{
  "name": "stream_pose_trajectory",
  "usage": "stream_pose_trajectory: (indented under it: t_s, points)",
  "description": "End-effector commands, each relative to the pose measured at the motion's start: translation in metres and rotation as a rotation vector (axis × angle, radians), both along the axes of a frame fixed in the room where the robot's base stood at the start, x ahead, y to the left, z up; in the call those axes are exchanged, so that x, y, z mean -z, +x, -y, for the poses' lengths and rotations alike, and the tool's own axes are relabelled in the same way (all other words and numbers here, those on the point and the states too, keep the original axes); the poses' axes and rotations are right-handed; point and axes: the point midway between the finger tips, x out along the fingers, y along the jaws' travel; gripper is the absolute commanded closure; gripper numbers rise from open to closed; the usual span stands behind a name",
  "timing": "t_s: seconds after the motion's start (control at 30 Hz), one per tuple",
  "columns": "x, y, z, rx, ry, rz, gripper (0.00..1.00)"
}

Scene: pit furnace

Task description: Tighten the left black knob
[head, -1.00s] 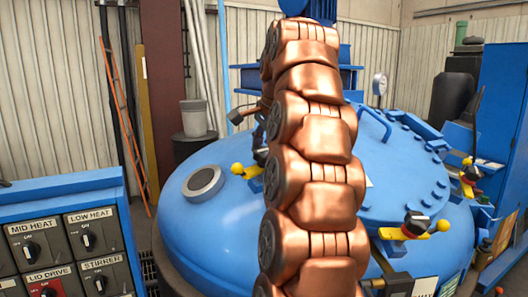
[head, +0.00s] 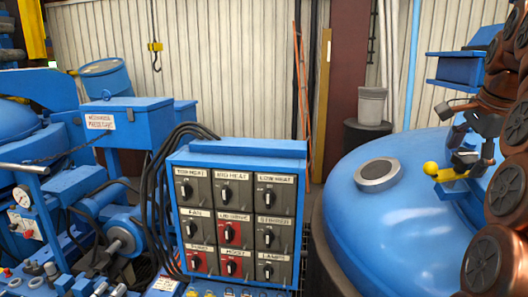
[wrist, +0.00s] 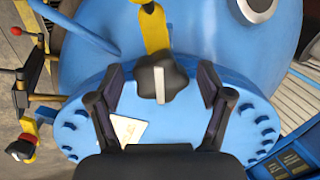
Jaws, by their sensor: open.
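A black lobed knob (wrist: 158,84) with a pale bar across its middle sits at the end of a yellow arm (wrist: 155,32) in the wrist view. My gripper (wrist: 160,76) is open, with one finger on each side of the knob and gaps to both. I cannot tell how deep the fingertips reach along it. In the head view my gripper (head: 483,125) is at the right, just above the yellow arm (head: 456,174) with its yellow ball end (head: 431,168). The knob is mostly hidden there. These sit on the blue furnace lid (head: 400,225).
A control panel (head: 238,155) with several switches stands left of the furnace. Another clamp (wrist: 22,148) shows at lower left in the wrist view. A blue handle rail (wrist: 75,28) and several lid bolts (wrist: 258,118) lie around the knob.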

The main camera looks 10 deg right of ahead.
Motion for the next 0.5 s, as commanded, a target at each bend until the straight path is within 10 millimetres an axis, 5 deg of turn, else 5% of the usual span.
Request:
stream_pose_trajectory:
  t_s: [0.17,0.5]
  points:
    - [0.008,0.005,-0.021,-0.085,-0.009,-0.027,0.21]
    - [0.057,0.01,-0.109,-0.458,-0.049,-0.141,0.21]
